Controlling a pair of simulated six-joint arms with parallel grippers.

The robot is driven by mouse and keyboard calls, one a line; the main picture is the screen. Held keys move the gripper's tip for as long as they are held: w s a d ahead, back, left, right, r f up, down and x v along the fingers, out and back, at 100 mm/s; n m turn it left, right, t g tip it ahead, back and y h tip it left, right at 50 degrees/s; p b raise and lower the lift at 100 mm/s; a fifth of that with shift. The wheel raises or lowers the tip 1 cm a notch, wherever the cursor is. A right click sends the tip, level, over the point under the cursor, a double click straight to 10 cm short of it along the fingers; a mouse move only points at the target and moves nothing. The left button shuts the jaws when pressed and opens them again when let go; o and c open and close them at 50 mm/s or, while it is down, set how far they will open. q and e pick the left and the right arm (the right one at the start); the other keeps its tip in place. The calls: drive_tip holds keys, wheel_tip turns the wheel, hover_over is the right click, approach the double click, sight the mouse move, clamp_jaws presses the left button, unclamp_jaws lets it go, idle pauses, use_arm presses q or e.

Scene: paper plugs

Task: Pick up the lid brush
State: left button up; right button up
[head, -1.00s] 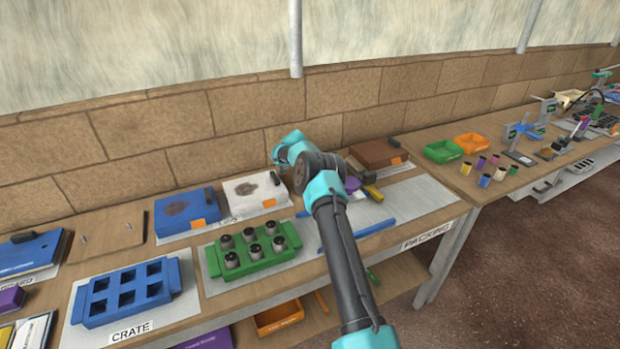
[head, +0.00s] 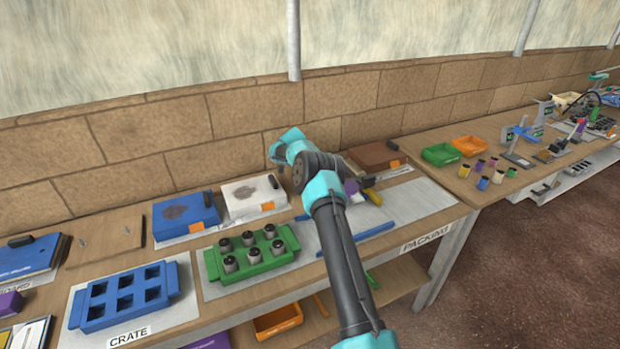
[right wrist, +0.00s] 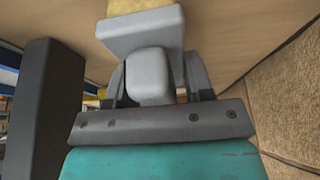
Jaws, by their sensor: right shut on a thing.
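A yellow piece, which I take for the lid brush, (head: 374,197) shows in the head view at the back of the packing table, right of my forearm. My right gripper (head: 370,183) is beside it, with my arm hiding part of the area. Most of the held thing is hidden. My left gripper is in neither view.
A white lidded box (head: 252,194) and a blue one (head: 184,213) stand left of my arm, a brown box (head: 377,154) behind. A green crate (head: 250,258) holds dark-topped cups. A blue bar (head: 357,239) lies in front. The mat (head: 425,203) is clear at right.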

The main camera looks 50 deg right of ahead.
wheel_tip(320, 180, up, 8)
drive_tip(key=shift+f, duration=0.15)
idle(0.4)
drive_tip(key=o, duration=0.4)
drive_tip(key=c, duration=0.3)
drive_tip(key=shift+w+a, duration=0.1)
drive_tip(key=shift+a, duration=0.1)
drive_tip(key=w+a+r, duration=0.1)
drive_tip(key=w+a, duration=0.1)
drive_tip(key=a, duration=1.1)
drive_tip(key=w+a+r, duration=0.2)
drive_tip(key=w+a, duration=0.1)
drive_tip(key=a, duration=1)
drive_tip(key=shift+w+a, duration=0.25)
drive_tip(key=shift+w, duration=0.05)
